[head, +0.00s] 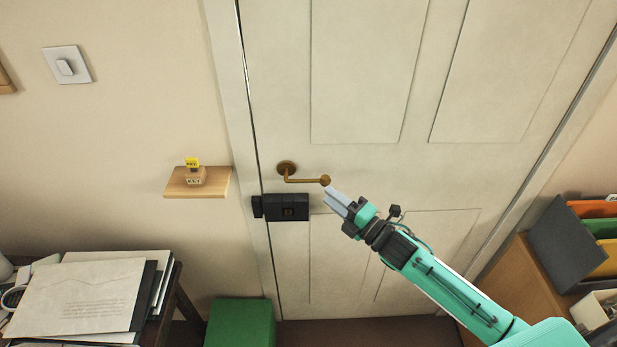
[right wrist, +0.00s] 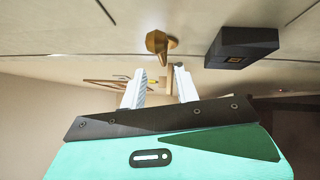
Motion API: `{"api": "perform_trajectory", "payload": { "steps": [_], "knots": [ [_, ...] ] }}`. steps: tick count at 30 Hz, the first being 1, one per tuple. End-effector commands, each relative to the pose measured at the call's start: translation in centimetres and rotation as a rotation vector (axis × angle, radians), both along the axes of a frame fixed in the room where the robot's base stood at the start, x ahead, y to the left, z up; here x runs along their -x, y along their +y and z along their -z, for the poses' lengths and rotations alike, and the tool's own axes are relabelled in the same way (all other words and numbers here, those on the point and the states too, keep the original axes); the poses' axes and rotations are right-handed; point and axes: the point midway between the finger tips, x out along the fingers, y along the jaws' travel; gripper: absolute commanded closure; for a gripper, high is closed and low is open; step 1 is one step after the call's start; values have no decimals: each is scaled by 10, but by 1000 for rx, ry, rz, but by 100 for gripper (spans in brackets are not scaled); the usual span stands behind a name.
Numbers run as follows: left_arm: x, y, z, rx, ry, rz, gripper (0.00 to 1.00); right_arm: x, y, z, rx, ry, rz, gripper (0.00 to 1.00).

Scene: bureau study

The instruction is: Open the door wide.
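The cream panelled door (head: 365,75) stands shut in its frame. Its brass lever handle (head: 305,180) is near the door's left edge and points right, level. A black lock box (head: 288,207) sits just below it. My right gripper (head: 333,195) is at the free end of the lever, its fingers pointing up and left. In the right wrist view my right gripper (right wrist: 160,82) has its fingers apart with nothing held. The brass handle end (right wrist: 160,42) shows just beyond the gap between the fingertips; I cannot tell whether they touch. My left gripper is in neither view.
A small wooden shelf (head: 198,184) with little blocks is on the wall left of the door. A desk with papers (head: 75,297) stands lower left, and a green box (head: 240,323) is beside the door's foot. A wooden cabinet (head: 522,290) with folders is at right.

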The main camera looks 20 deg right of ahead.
Motion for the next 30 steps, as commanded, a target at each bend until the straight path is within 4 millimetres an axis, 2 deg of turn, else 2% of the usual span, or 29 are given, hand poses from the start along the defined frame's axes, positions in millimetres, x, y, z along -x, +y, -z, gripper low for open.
{"api": "perform_trajectory", "payload": {
  "steps": [9,15,28,30],
  "knots": [
    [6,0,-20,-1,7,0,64,-46,26,-11,-2,0,1,68],
    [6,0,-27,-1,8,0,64,-65,37,-12,-1,1,1,68],
    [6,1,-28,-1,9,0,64,-72,42,-11,0,1,1,68],
    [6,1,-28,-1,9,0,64,-72,42,-11,0,1,1,80]
  ]
}}
